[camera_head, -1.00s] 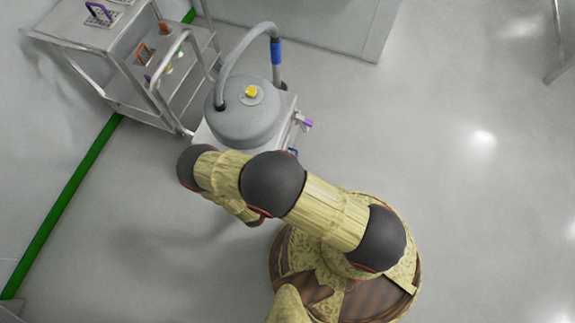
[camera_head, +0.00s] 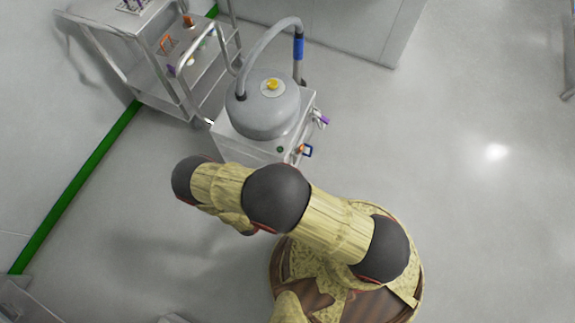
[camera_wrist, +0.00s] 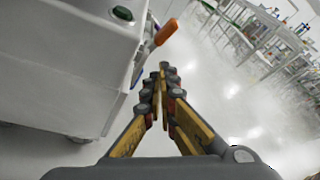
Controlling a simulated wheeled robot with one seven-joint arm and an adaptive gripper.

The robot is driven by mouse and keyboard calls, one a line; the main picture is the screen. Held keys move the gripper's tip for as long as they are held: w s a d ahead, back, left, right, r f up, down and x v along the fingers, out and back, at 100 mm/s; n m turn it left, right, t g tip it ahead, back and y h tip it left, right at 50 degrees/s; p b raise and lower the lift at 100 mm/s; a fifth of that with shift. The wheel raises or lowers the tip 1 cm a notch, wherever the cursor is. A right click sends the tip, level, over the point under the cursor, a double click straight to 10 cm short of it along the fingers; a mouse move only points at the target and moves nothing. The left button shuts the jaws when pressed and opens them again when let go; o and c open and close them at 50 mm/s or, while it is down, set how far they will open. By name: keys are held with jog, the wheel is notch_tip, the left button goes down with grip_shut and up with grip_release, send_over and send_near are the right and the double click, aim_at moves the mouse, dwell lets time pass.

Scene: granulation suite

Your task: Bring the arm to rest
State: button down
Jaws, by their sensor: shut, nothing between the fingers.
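My gripper (camera_wrist: 162,75) shows in the wrist view with its fingertips together and nothing between them. It points past the right side of a grey machine cabinet (camera_wrist: 70,65) and appears apart from it. In the head view my arm (camera_head: 275,198) is folded over my base, and the gripper itself is hidden under the arm links.
The vacuum unit (camera_head: 262,105) with its hose (camera_head: 262,45) stands just ahead of my arm. An orange handle (camera_wrist: 166,32) sits near my fingertips. A steel cart (camera_head: 165,80) stands at upper left. Open floor (camera_head: 470,220) lies to the right.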

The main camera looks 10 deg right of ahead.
jog(key=shift+s+a, duration=0.1)
jog(key=shift+a, duration=0.05)
jog(key=s+d+r+m+g+h, duration=0.35)
jog(key=s+d+m+g, duration=0.2)
jog(key=s, duration=0.25)
jog(key=s+a+r+m+g+y, duration=0.1)
jog(key=a+r+m+g+y, duration=0.25)
jog(key=r+m, duration=0.75)
jog(key=a+r+m+g+y, duration=0.35)
jog(key=r+m, duration=0.25)
jog(key=r, duration=1.1)
jog(key=d+r+m+t+y, duration=0.2)
jog(key=d+r+m, duration=0.1)
jog(key=r, duration=0.7)
jog(key=s+d+r+m+t+y+p, duration=0.1)
jog(key=d+r+m+t+y, duration=0.1)
jog(key=r, duration=0.8)
jog(key=d+r+m+t+y+p, duration=0.1)
jog(key=d+r+m+t+y, duration=0.2)
jog(key=r, duration=0.7)
jog(key=shift+s+d+m+t, duration=0.2)
jog(key=shift+d+m+t, duration=0.35)
jog(key=shift+d+m, duration=0.45)
